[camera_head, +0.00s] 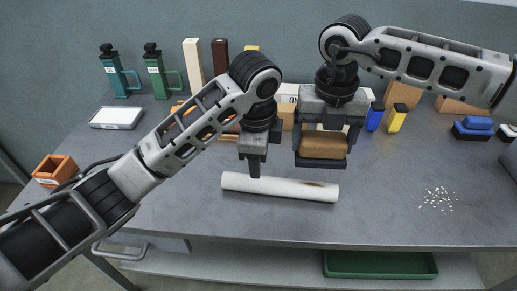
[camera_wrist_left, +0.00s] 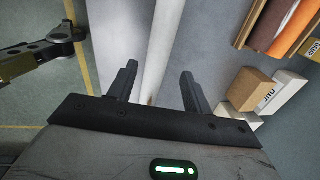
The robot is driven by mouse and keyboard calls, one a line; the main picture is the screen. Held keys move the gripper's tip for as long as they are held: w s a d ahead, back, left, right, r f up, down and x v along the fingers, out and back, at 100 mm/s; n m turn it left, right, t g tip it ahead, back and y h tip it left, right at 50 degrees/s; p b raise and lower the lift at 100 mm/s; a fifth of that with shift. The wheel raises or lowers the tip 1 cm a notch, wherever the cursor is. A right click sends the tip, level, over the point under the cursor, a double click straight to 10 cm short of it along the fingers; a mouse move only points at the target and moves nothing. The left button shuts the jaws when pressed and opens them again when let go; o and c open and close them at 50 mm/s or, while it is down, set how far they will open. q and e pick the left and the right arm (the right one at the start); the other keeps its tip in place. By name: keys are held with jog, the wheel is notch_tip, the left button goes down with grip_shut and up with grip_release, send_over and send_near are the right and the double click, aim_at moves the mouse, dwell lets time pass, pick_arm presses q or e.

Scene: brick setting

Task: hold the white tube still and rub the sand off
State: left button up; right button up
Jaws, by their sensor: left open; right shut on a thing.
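The white tube (camera_head: 280,188) lies on the grey table near its front edge, with a brownish sand patch (camera_head: 314,184) toward its right end. My left gripper (camera_head: 254,172) is open over the tube's left half, fingers pointing down. In the left wrist view the tube (camera_wrist_left: 155,45) runs between the two spread fingers (camera_wrist_left: 158,80); I cannot tell whether they touch it. My right gripper (camera_head: 322,134) is shut on a brown block (camera_head: 322,146), which looks like a sponge or brush. It hangs above and behind the tube's right half, apart from it.
White grains (camera_head: 438,199) lie scattered at the right. An orange box (camera_head: 54,170), a white-topped tray (camera_head: 117,118), teal (camera_head: 118,78) and green (camera_head: 157,75) bottles and several blocks stand left and behind. Blue and yellow items stand at the back right. A green bin (camera_head: 380,265) sits below the table.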

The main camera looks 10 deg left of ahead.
aim_at(259, 181)
pick_arm(q)
jog(key=f, duration=0.3)
jog(key=w+f, duration=0.1)
jog(key=f, duration=0.6)
jog(key=shift+w+f, duration=0.15)
jog(key=c, duration=0.9)
